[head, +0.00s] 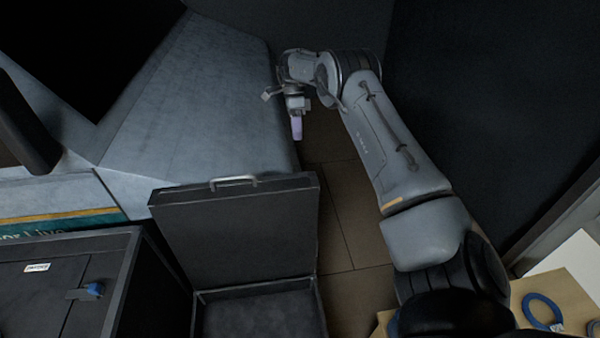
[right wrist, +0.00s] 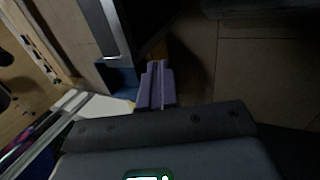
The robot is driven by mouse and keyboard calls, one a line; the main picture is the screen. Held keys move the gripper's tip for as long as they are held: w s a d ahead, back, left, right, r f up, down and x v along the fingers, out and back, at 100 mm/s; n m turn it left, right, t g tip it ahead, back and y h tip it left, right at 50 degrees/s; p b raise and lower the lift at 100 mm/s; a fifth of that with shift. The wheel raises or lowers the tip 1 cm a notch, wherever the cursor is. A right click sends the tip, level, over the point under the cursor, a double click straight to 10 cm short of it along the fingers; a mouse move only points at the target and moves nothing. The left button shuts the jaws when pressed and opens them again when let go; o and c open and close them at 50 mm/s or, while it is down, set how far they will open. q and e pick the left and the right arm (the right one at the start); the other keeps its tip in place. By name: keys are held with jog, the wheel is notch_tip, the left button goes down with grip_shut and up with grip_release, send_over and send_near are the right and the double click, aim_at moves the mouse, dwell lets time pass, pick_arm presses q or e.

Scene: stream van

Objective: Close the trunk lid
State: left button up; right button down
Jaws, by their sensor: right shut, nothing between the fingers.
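The trunk is a black case with its lid (head: 240,232) raised, standing steeply up from the trunk base (head: 262,312). A metal handle (head: 233,181) sits on the lid's upper edge. My right gripper (head: 297,128) is beyond the lid, up and to the right of the handle, apart from it. Its purple fingers (right wrist: 155,86) are shut and empty in the right wrist view. A dark shape with a silvery edge lies near them there; I cannot tell if it is the trunk. My left gripper is not in view.
A black cabinet (head: 60,290) with a blue-knobbed latch stands left of the trunk. A grey-blue surface (head: 215,120) lies behind the lid. Brown tiled floor (head: 350,225) is clear right of the trunk. A blue ring (head: 542,311) lies on a tan surface at lower right.

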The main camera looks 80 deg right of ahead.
jog(key=s+a+f, duration=0.3)
jog(key=a+f, duration=0.4)
jog(key=f, duration=0.1)
jog(key=shift+f+p, duration=0.2)
jog(key=shift+p, duration=0.1)
jog(key=shift+a, duration=0.1)
